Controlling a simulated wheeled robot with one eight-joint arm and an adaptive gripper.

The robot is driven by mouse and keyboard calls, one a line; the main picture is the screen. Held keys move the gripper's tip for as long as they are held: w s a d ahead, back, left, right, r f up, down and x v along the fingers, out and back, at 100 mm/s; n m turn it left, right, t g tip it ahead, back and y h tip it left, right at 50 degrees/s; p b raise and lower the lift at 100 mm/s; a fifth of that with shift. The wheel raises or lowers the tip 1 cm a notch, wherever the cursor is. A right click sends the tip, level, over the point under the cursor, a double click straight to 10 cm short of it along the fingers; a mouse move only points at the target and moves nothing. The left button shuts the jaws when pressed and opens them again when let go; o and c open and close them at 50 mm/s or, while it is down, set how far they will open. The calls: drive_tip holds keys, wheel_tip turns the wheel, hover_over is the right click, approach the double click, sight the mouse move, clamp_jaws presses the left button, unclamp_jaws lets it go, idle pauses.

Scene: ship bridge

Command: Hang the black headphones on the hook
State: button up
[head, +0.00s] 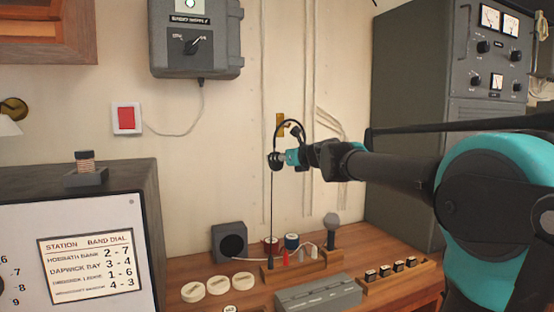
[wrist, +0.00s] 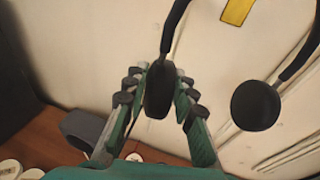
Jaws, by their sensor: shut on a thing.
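The black headphones (head: 277,136) are off the desk, in front of the cream wall, with the band arched upward. My gripper (head: 284,158) is shut on one ear cup, seen between the fingers in the wrist view (wrist: 158,92). The other ear cup (wrist: 256,105) hangs free to the right in that view. A brass plate (head: 280,125), which seems to be the hook's mount, is on the wall behind the band. It shows in the wrist view (wrist: 237,10) at the top edge, cut off. Its prong cannot be made out, and I cannot tell if the band touches it.
A wooden desk (head: 200,276) below carries a small speaker (head: 230,241), white discs, a grey case (head: 318,293) and a wooden rack. A thin dark upright line (head: 271,215) runs below the gripper. A tall grey cabinet (head: 405,75) stands right; a grey box (head: 196,40) hangs upper left.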

drive_tip(key=shift+w+a+f, duration=0.1)
drive_tip(key=shift+w+a, duration=0.15)
drive_tip(key=shift+w, duration=0.3)
drive_tip(key=shift+w+a, duration=0.1)
drive_tip(key=shift+w, duration=0.2)
drive_tip(key=shift+w+a, duration=0.1)
drive_tip(key=shift+w, duration=0.05)
drive_tip(key=shift+w+a+f, duration=0.25)
drive_tip(key=shift+w+f, duration=0.3)
drive_tip(key=shift+w, duration=0.05)
idle(1.8)
idle(0.3)
drive_tip(key=o, duration=1)
drive_tip(key=shift+o, duration=0.2)
drive_tip(key=shift+s, duration=0.15)
drive_tip(key=shift+s+d, duration=0.6)
drive_tip(key=shift+s, duration=0.75)
drive_tip(key=shift+s+d, duration=0.55)
drive_tip(key=shift+s, duration=0.8)
drive_tip(key=shift+s+d, duration=0.6)
drive_tip(key=shift+s, duration=0.75)
